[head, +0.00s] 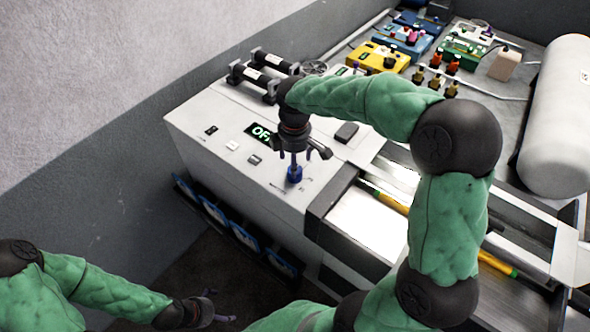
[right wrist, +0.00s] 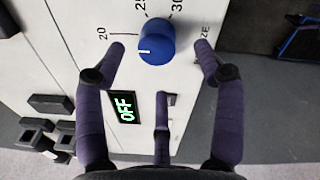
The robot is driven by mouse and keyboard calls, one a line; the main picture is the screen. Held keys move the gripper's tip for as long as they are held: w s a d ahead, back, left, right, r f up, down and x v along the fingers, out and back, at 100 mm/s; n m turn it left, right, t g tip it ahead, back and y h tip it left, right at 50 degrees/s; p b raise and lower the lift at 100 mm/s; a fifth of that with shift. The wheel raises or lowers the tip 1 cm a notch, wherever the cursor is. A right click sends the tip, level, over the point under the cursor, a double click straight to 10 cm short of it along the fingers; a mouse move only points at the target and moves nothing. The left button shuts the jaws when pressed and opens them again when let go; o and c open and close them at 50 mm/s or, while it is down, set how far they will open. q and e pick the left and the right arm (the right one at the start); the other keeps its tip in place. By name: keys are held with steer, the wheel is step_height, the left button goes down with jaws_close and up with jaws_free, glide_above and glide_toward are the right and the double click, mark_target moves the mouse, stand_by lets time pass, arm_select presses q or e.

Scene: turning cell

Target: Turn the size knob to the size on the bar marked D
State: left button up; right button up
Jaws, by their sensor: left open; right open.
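The blue size knob (right wrist: 157,42) sits on the white panel. In the head view the knob (head: 294,175) is just below my right gripper (head: 292,165). In the right wrist view the fingers of my right gripper (right wrist: 161,50) are open on both sides of the knob, apart from it. Black bars (head: 246,74) with white labels lie on the machine top; no letter is readable, so I cannot tell which is D. My left gripper (head: 222,306) is open and empty, low at left.
A green OFF display (head: 260,133) is beside the knob, with small switches (head: 232,146) around it. The lathe bed with a yellow rod (head: 497,264) runs to the right. Coloured boxes (head: 378,56) and a white tank (head: 562,115) stand behind.

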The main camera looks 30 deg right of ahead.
steer(key=f, duration=0.4)
steer(key=shift+w+d+f, duration=0.2)
steer(key=shift+w+f, duration=0.1)
steer(key=shift+f, duration=0.9)
steer(key=c, duration=1.1)
